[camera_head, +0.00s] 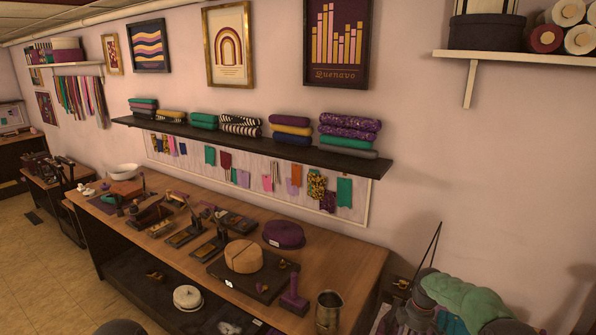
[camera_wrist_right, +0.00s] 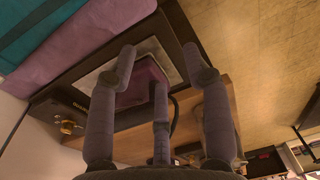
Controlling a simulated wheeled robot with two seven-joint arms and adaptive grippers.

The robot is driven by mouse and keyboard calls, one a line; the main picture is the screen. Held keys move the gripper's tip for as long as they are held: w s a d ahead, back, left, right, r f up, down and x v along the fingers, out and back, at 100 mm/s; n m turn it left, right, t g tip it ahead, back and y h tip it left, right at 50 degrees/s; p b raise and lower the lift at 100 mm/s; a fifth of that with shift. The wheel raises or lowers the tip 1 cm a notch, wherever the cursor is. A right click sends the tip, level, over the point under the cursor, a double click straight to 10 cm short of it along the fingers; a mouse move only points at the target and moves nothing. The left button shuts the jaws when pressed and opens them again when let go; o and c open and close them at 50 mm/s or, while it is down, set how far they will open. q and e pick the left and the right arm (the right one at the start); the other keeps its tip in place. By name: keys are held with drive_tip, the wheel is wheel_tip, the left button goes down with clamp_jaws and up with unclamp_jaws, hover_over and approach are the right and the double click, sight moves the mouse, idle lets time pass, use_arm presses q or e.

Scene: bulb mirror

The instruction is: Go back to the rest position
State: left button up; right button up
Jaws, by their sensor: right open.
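My right gripper (camera_wrist_right: 162,72) shows in the right wrist view with its grey fingers spread apart and nothing between them. Behind the fingers is a purple block-like thing (camera_wrist_right: 140,88) on a pale panel with a dark frame. I cannot tell its distance from the fingers, and no contact is clear. Neither gripper shows in the head view. My left gripper is out of sight.
A long wooden workbench (camera_head: 345,262) runs along the wall, holding dark tools, a round wooden block (camera_head: 243,257), a purple cushion (camera_head: 284,234) and a metal cup (camera_head: 328,311). A black shelf (camera_head: 250,145) holds folded fabrics. Tiled floor (camera_head: 50,270) lies open at left.

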drive_tip(key=s+a+f+m+y+b, duration=0.1)
drive_tip(key=s+a+f+m, duration=0.2)
drive_tip(key=s+a+f, duration=0.6)
drive_tip(key=s+a+f+m+y+b, duration=0.2)
drive_tip(key=s+a+f+m, duration=0.25)
drive_tip(key=a+f, duration=0.45)
drive_tip(key=s+a+f+m, duration=0.2)
drive_tip(key=s, duration=0.4)
drive_tip(key=s+a+f+m+b, duration=0.1)
drive_tip(key=s+a+m, duration=0.1)
drive_tip(key=s, duration=0.5)
drive_tip(key=s+a+f+m, duration=0.2)
drive_tip(key=s+m, duration=0.1)
drive_tip(key=s, duration=0.4)
drive_tip(key=shift+s+a+f, duration=0.2)
drive_tip(key=shift+f, duration=0.1)
